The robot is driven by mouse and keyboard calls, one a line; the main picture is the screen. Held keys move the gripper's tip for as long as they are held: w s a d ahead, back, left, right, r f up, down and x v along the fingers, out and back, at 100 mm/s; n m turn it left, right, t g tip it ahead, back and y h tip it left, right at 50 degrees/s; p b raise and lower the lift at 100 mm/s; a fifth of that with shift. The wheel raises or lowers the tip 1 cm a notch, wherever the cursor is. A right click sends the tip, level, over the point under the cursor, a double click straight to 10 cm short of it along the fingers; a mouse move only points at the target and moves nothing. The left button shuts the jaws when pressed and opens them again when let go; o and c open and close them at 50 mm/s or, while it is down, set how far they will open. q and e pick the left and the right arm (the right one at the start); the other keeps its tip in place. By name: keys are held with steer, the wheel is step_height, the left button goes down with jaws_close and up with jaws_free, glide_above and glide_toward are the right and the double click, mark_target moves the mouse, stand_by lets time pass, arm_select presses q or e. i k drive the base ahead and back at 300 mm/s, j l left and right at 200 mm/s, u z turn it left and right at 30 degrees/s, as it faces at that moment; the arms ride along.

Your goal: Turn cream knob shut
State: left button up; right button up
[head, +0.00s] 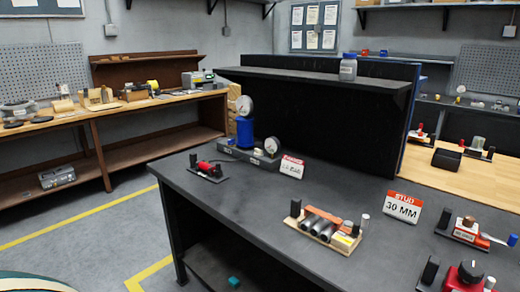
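Neither of my grippers is in view.
The dark workbench (255,203) carries a blue cylinder (245,132) with gauges, a red-bodied valve (206,167) and a "STUD 30 MM" sign (402,207). A wooden bench (72,119) stands at left. Open floor lies between.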

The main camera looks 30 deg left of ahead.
mark_target(258, 152)
steer(key=j+z, duration=0.15)
steer(key=j, duration=0.9)
steer(key=k+j+z, duration=0.1)
steer(key=j, duration=1)
